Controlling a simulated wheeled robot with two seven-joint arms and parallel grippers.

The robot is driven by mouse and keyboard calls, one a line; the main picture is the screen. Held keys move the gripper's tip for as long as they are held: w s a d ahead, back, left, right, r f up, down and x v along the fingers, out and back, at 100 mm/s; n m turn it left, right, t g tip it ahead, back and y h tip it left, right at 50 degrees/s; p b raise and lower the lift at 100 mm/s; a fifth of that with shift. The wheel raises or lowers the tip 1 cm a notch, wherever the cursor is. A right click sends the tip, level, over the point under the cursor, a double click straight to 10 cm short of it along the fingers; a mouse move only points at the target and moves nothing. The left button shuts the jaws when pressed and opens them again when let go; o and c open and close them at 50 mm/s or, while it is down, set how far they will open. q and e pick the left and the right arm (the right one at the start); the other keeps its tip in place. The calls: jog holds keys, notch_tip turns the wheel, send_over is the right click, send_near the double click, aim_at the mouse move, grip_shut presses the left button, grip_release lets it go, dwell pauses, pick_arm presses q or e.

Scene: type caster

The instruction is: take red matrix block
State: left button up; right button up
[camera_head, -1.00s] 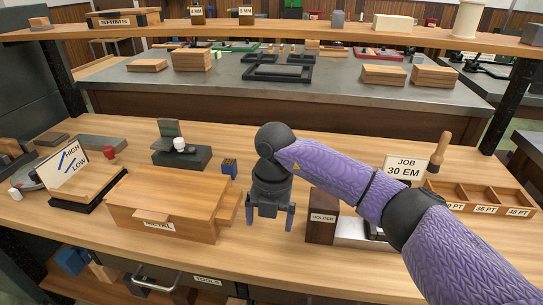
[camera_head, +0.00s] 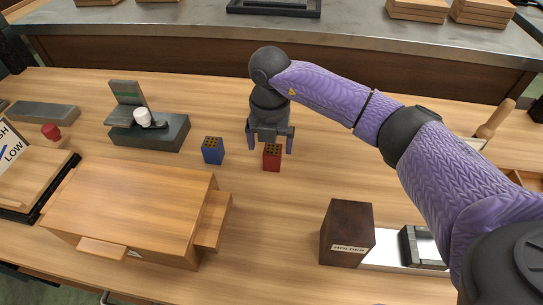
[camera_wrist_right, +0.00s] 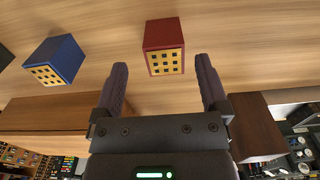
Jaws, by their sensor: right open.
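The red matrix block (camera_head: 272,157) stands on the wooden bench, with a dotted pale face on top. My right gripper (camera_head: 270,150) is open right by it, behind it in the head view, and I cannot tell the exact height. In the right wrist view the red block (camera_wrist_right: 163,47) lies ahead of the gap between the fingertips (camera_wrist_right: 163,68), with nothing held. A blue block (camera_head: 213,151) of the same kind stands to the left of it; it also shows in the wrist view (camera_wrist_right: 56,60). My left gripper is not in view.
A wooden box (camera_head: 130,208) with an open drawer is at the front left. A dark holder (camera_head: 346,235) stands at the front right. A grey device (camera_head: 150,130) with a white knob is behind left. Bench around the red block is mostly clear.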

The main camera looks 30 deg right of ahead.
aim_at(273, 149)
jog(key=f, duration=0.1)
jog(key=f+b, duration=0.1)
jog(key=f, duration=0.1)
jog(key=f+b, duration=0.1)
jog(key=f, duration=0.1)
jog(key=shift+s+d, duration=0.15)
jog(key=shift+d, duration=0.1)
jog(key=shift+r, duration=0.2)
jog(key=c, duration=1.3)
jog(key=shift+o, duration=0.2)
jog(key=shift+r, duration=0.15)
